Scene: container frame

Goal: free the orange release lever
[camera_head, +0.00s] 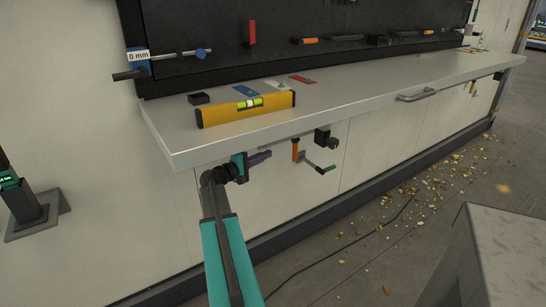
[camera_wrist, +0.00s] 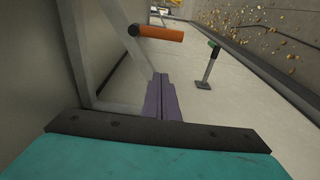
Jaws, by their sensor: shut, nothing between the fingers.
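The orange release lever (camera_head: 295,151) hangs below the front edge of the worktop in the head view. In the wrist view the orange lever (camera_wrist: 161,34) is a short rod with a dark end at its left, lying across the top of the picture. My gripper (camera_head: 268,154) is under the worktop, to the left of the lever and apart from it. In the wrist view the purple fingers of my gripper (camera_wrist: 160,78) are together and empty, pointing toward the lever with a gap between. What holds the lever is not clear to see.
A grey arm with a green tip (camera_head: 328,170) stands close to the lever; this green-tipped part (camera_wrist: 209,65) also shows in the wrist view. A black block with a knob (camera_head: 323,138) is under the worktop (camera_head: 380,85). A yellow spirit level (camera_head: 245,108) lies on top. Debris litters the floor.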

